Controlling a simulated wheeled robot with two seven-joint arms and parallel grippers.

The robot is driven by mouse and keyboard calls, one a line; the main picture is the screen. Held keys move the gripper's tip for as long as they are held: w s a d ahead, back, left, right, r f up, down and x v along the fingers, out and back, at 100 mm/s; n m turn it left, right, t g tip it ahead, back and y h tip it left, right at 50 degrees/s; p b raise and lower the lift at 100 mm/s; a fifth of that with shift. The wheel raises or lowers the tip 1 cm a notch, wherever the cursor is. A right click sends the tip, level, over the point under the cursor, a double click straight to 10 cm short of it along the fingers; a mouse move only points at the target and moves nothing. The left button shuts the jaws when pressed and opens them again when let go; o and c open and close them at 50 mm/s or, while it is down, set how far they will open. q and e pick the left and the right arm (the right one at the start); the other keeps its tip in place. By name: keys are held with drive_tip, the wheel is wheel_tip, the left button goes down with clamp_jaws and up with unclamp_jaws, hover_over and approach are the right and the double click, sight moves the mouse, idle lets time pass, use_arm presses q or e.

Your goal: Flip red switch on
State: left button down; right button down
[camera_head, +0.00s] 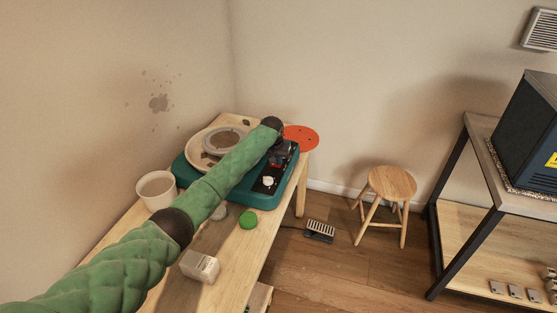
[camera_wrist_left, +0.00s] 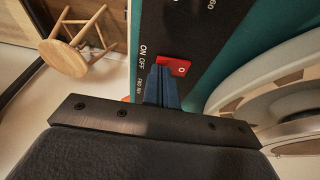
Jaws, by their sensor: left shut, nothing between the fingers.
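The pottery wheel (camera_head: 182,168) is a teal machine with a round wheel head, on a wooden table. Its dark control panel (camera_wrist_left: 188,20) carries the red switch (camera_wrist_left: 178,65), a rocker with a white "0" mark beside the ON and OFF labels. My left gripper (camera_wrist_left: 160,78) is shut and empty, its blue fingers pointing at the panel. The fingertips overlap the lower edge of the red switch in the wrist view; I cannot tell whether they touch it. In the head view my left gripper (camera_head: 277,158) is over the panel. My right gripper is not in view.
A white cup (camera_head: 157,189), a green ball (camera_head: 248,220) and a pale block (camera_head: 200,266) are on the table (camera_head: 235,258). A red disc (camera_head: 302,138) is behind the wheel. A foot pedal (camera_head: 319,231) and stool (camera_head: 391,184) stand on the floor.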

use_arm(q)
drive_tip(key=shift+d+f, duration=0.1)
drive_tip(key=shift+f+y, duration=0.1)
drive_tip(key=shift+y, duration=0.2)
drive_tip(key=shift+w+a+r+p, duration=0.1)
drive_tip(key=shift+a+r+p, duration=0.1)
drive_tip(key=shift+a, duration=0.2)
drive_tip(key=shift+w+a+r+p, duration=0.1)
drive_tip(key=shift+a+p, duration=0.1)
drive_tip(key=shift+a, duration=0.15)
idle(0.4)
